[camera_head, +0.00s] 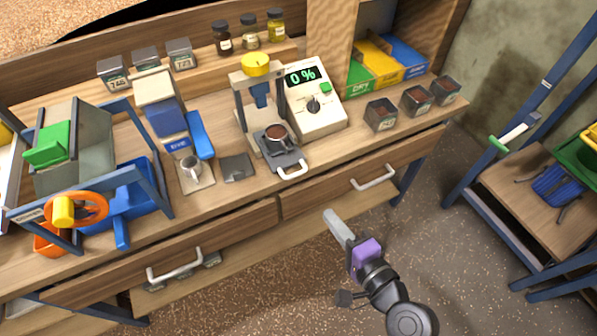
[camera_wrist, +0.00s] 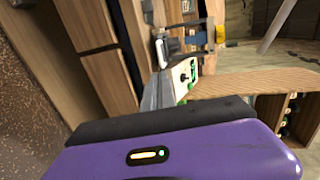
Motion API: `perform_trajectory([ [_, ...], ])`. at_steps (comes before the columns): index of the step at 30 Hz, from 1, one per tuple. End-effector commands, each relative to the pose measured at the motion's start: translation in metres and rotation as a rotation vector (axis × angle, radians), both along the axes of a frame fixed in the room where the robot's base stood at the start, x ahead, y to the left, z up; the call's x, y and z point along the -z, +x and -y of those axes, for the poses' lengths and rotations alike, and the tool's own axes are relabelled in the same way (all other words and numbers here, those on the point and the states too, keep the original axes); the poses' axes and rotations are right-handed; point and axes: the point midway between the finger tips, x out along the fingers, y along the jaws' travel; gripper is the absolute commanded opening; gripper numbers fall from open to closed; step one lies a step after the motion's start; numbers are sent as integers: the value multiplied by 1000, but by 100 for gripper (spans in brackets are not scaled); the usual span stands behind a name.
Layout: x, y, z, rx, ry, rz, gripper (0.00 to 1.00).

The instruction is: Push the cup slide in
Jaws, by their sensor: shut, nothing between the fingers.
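The cup slide (camera_head: 285,160) is a grey plate with a white handle (camera_head: 292,171). It sticks out from the front of the meter with the yellow knob, toward the table's front edge. A round cup (camera_head: 277,134) of brown grounds sits on it. My gripper (camera_head: 329,213) is shut and empty, with a purple body and pale grey fingers. It is in front of the table, below and right of the slide's handle, apart from it. In the wrist view, the fingers (camera_wrist: 157,93) point toward the bench, and a white handle and dark plate (camera_wrist: 170,46) show small beyond them.
A white device with a "0 %" display (camera_head: 315,98) stands right of the slide. Small dark bins (camera_head: 381,114) stand farther right. Drawer handles (camera_head: 374,178) stick out from the front. The floor in front is clear.

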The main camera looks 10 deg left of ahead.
Motion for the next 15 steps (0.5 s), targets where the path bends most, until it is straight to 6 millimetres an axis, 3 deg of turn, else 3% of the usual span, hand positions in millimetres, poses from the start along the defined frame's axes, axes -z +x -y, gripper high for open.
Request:
perform_trajectory([
  [5,1,9,-8,-2,13,-12,0],
  [15,14,59,-43,-1,9,-9,0],
])
